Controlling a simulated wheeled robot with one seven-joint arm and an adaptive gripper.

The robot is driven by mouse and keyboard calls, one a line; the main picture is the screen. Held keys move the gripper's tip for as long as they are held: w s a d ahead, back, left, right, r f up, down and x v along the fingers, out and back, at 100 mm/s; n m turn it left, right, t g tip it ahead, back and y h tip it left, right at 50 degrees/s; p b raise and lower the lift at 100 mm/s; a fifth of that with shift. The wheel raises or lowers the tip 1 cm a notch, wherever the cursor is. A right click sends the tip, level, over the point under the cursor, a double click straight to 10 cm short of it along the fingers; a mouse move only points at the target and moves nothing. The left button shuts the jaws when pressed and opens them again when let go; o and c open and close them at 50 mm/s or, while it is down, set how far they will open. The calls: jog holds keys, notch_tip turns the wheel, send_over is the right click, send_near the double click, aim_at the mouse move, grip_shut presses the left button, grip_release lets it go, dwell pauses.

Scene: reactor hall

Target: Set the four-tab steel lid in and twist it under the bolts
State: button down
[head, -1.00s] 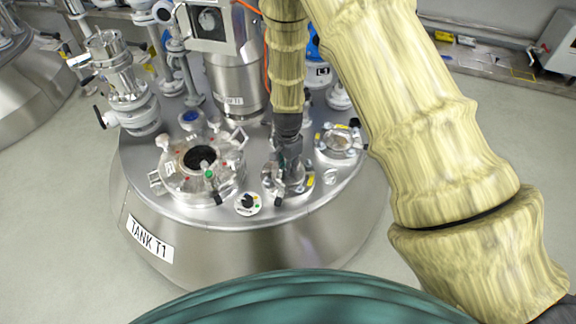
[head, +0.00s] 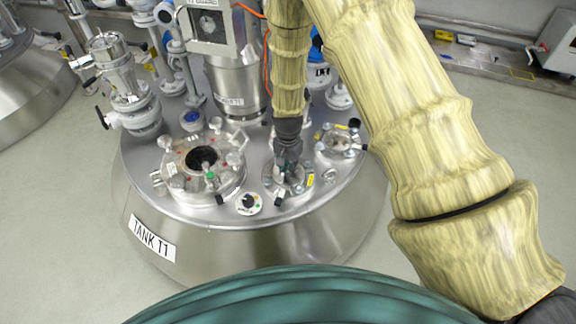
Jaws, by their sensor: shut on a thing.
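In the head view my gripper (head: 288,158) points down at the small bolted port (head: 287,183) on the front right of the tank top. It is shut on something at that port. The four-tab steel lid is mostly hidden by the gripper, so I cannot tell whether it sits flat or how its tabs stand to the bolts. Bolt heads show around the port's rim.
Left of the port is a larger round hatch (head: 203,160) with a dark opening and clamps. A second small port (head: 338,140) lies to the right. A black-and-white dial (head: 248,203) is in front. A steel motor housing (head: 237,82) stands behind. The tank (head: 190,238) is labelled TANK T1.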

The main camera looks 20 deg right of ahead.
jog(key=shift+n, duration=0.6)
jog(key=c, duration=1.4)
grip_release()
jog(key=shift+r, duration=0.1)
jog(key=shift+r+p, duration=2.5)
jog(key=shift+r, duration=0.45)
